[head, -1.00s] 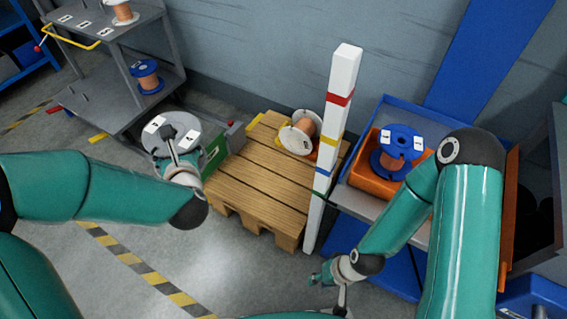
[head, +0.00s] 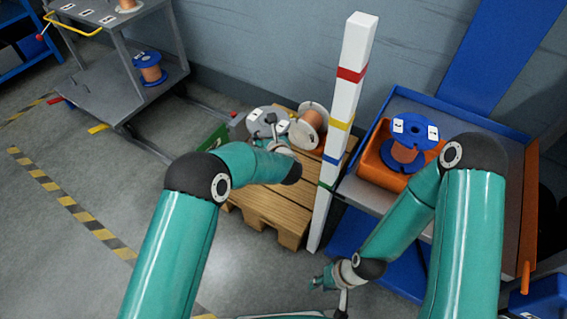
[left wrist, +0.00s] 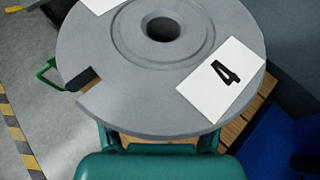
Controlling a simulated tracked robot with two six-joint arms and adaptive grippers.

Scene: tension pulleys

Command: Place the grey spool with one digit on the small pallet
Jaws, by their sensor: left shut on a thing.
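The grey spool (head: 257,122) with white labels is at the far end of my left arm, over the back left part of the small wooden pallet (head: 262,205). My left gripper (head: 277,142) is shut on it. In the left wrist view the grey spool (left wrist: 140,90) fills the picture. One label reads 4; the other is cut off by the frame edge.
A white spool with copper winding (head: 312,124) is at the pallet's back, close to the grey one. A banded white post (head: 350,100) stands at the pallet's right. A blue spool (head: 408,130) sits in an orange holder on the table. A grey shelf cart (head: 100,95) stands left.

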